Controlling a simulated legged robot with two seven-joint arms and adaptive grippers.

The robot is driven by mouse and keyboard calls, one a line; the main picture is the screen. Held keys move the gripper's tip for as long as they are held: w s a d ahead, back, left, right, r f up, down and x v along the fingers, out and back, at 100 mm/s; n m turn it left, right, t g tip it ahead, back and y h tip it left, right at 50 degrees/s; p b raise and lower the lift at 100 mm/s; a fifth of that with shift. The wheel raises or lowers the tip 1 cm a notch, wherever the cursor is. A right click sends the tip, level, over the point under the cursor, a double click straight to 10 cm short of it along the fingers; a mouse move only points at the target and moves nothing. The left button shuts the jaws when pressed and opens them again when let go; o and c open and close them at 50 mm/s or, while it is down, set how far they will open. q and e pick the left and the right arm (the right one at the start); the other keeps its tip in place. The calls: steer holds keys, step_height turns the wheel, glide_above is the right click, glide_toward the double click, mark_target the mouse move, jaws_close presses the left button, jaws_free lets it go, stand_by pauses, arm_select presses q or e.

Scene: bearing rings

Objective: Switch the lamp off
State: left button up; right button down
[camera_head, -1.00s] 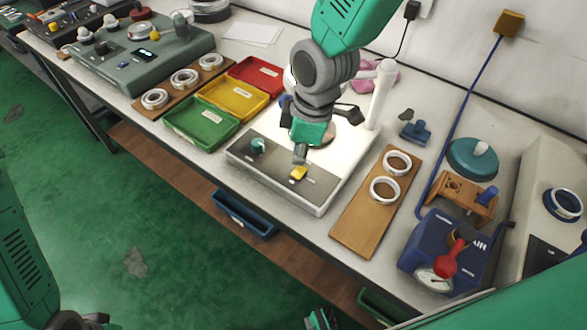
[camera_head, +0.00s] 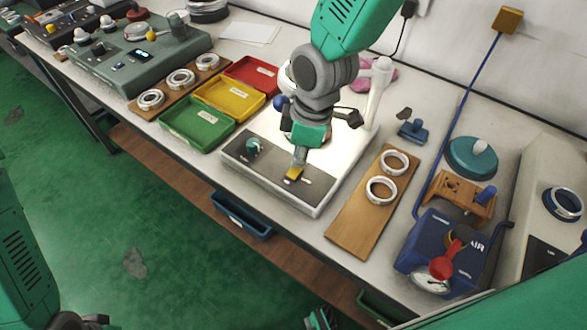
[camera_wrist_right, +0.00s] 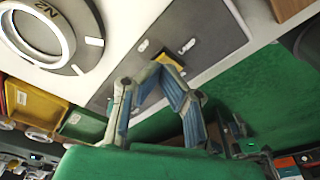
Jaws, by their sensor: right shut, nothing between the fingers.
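The lamp's white base (camera_head: 318,208) stands on the bench, with a white post (camera_head: 378,88) at its back right. Its grey front panel (camera_head: 268,168) carries a teal knob (camera_head: 254,146) and a yellow switch (camera_head: 294,174). The white top beside the panel looks brightly lit. My right gripper (camera_head: 299,162) is shut and empty, pointing down with its tips at the yellow switch and partly covering it. In the right wrist view the yellow switch (camera_wrist_right: 170,62) shows just beyond the fingertips; contact is hard to tell.
Green, yellow and red trays (camera_head: 198,126) lie left of the lamp. A wooden board (camera_head: 350,228) with two rings lies to its right, and a blue device with a gauge (camera_head: 440,255) beyond that. A blue bin (camera_head: 240,216) hangs below the bench edge.

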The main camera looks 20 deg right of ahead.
mark_target(297, 169)
steer(key=shift+d+f, duration=0.15)
steer(key=shift+a+f, duration=0.25)
steer(key=shift+a, duration=0.3)
steer(key=shift+d+f+b, duration=0.35)
steer(key=shift+d, duration=0.05)
steer(key=shift+a+r+p, duration=0.2)
steer(key=shift+r+p, duration=0.4)
steer(key=shift+a+r+p, duration=0.1)
steer(key=shift+r+p, duration=0.65)
steer(key=r+p, duration=0.2)
steer(key=shift+d+r+p, duration=0.2)
steer(key=shift+r+p, duration=1.05)
steer(key=shift+a, duration=0.1)
